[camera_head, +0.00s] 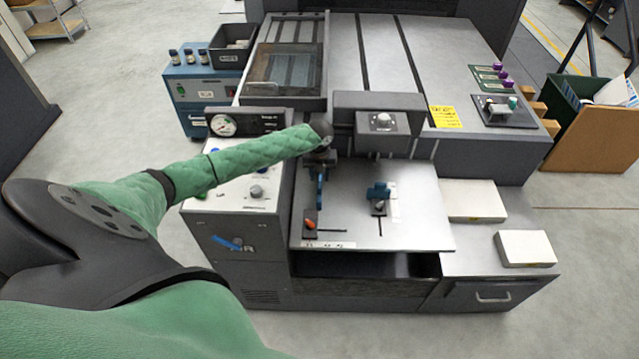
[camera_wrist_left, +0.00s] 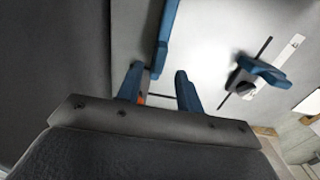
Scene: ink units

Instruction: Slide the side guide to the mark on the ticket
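A long blue guide bar (camera_head: 320,192) stands at the left of the metal bed, with an orange tip (camera_head: 310,224) near its front end beside a short dark slot. A second blue guide (camera_head: 378,191) stands to its right on its own slot, beside a white strip; it also shows in the left wrist view (camera_wrist_left: 262,72). A yellow ticket (camera_head: 444,116) lies on the machine top; its writing is too small to read. My left gripper (camera_wrist_left: 159,72) is open, its blue fingers apart over the long bar's near end. Contact is unclear. My right gripper is out of view.
A grey housing with a knob (camera_head: 381,122) stands behind the bed. A gauge panel (camera_head: 238,124) is at the left. White paper stacks (camera_head: 525,248) lie on the right shelf. The bed right of the second guide is clear.

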